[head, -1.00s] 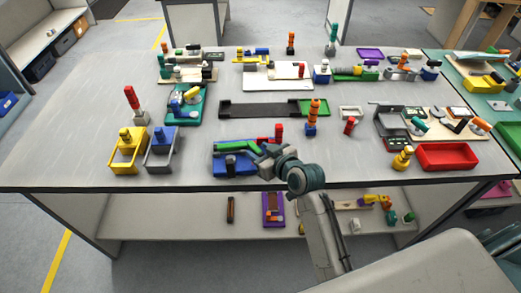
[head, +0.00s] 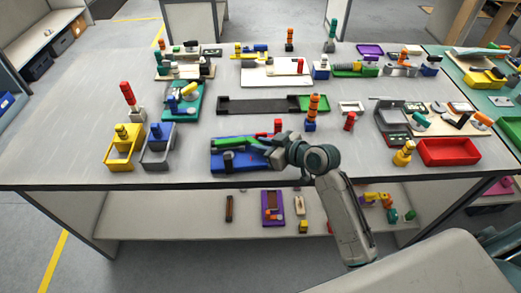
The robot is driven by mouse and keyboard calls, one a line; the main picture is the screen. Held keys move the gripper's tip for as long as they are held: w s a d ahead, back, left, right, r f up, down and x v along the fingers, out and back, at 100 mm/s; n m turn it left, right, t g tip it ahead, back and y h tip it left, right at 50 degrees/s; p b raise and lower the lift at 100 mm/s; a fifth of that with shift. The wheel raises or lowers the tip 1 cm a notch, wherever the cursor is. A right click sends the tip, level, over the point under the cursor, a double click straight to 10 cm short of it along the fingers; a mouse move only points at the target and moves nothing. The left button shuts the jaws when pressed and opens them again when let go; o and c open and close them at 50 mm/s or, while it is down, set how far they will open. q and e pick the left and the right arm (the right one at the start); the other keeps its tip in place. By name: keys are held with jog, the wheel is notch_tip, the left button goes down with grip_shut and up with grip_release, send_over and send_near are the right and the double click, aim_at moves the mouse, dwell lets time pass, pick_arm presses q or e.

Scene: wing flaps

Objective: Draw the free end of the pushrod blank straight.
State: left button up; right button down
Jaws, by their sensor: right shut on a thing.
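A blue fixture (head: 222,165) with a green clamp-like part (head: 236,142) along its back sits at the table's front edge, left of middle. My right gripper (head: 268,147) is at the fixture's right side, low over it. It is shut on what seems to be the free end of the pushrod blank. The blank is too thin and too covered by the gripper to make out, so I cannot tell how straight it is. A red upright handle (head: 278,126) stands just behind the gripper. My left gripper is not in view.
Yellow (head: 119,163) and grey (head: 157,161) bins stand to the left. An orange-topped post (head: 313,106) and a small red piece (head: 349,121) are behind my right wrist. A red tray (head: 449,151) is at the right. Table between the grey bin and fixture is clear.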

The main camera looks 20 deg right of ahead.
jog(key=shift+w+d+f+n+g+y+b, duration=0.2)
jog(key=shift+d+n+g+y+b, duration=0.1)
jog(key=shift+n+g+y+b, duration=0.25)
jog(key=shift+r+n+y, duration=0.15)
jog(key=shift+n+y, duration=0.1)
jog(key=shift+y, duration=0.1)
jog(key=c, duration=1.3)
grip_release()
jog(key=shift+a+r, duration=0.1)
jog(key=shift+r, duration=0.05)
